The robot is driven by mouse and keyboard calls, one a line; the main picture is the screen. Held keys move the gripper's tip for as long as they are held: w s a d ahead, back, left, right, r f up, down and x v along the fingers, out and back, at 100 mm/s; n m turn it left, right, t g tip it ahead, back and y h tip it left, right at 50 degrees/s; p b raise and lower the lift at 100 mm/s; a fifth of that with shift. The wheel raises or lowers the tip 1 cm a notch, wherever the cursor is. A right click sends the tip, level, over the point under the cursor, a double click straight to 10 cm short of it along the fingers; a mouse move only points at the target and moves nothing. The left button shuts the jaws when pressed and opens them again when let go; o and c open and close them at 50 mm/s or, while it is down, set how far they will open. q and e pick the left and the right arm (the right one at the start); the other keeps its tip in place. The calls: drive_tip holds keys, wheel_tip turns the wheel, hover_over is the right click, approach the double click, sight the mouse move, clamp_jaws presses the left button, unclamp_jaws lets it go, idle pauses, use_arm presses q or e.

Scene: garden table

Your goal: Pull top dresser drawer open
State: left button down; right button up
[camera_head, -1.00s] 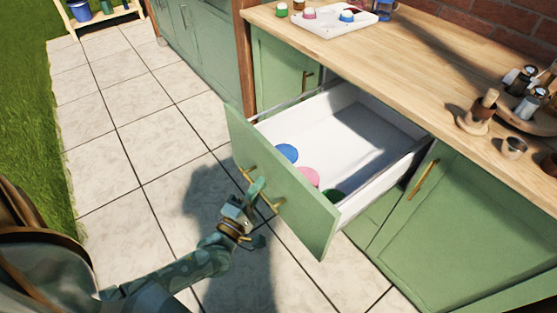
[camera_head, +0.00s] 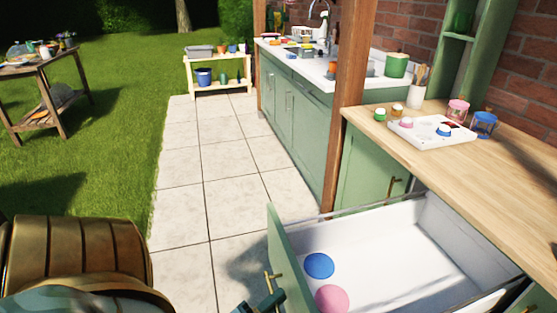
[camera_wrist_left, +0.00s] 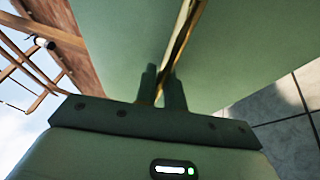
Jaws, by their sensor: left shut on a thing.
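The top drawer (camera_head: 428,255) is pulled well out from the green cabinet, and its white interior is in view. A blue round thing (camera_head: 319,265) and a pink round thing (camera_head: 332,299) lie inside it near the front. The green drawer front (camera_head: 284,252) carries a brass handle (camera_head: 268,277), which also shows in the left wrist view (camera_wrist_left: 184,35). My left gripper (camera_head: 268,301) is at the lower edge of the head view, mostly cut off. In the left wrist view its fingers (camera_wrist_left: 161,86) are shut on the handle. My right gripper is not in view.
The wooden counter (camera_head: 490,165) above the drawer holds a white tray (camera_head: 432,131) with small jars. A wooden post (camera_head: 347,105) stands beyond the cabinet. The tiled path (camera_head: 200,180) to the left is clear, with grass beside it.

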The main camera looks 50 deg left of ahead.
use_arm(q)
drive_tip(key=shift+f, duration=0.1)
drive_tip(key=c, duration=1.8)
unclamp_jaws()
drive_tip(key=shift+o, duration=0.2)
drive_tip(key=s+f, duration=0.3)
drive_tip(key=s, duration=1.3)
drive_tip(key=shift+d+p, duration=0.35)
drive_tip(key=shift+d, duration=0.1)
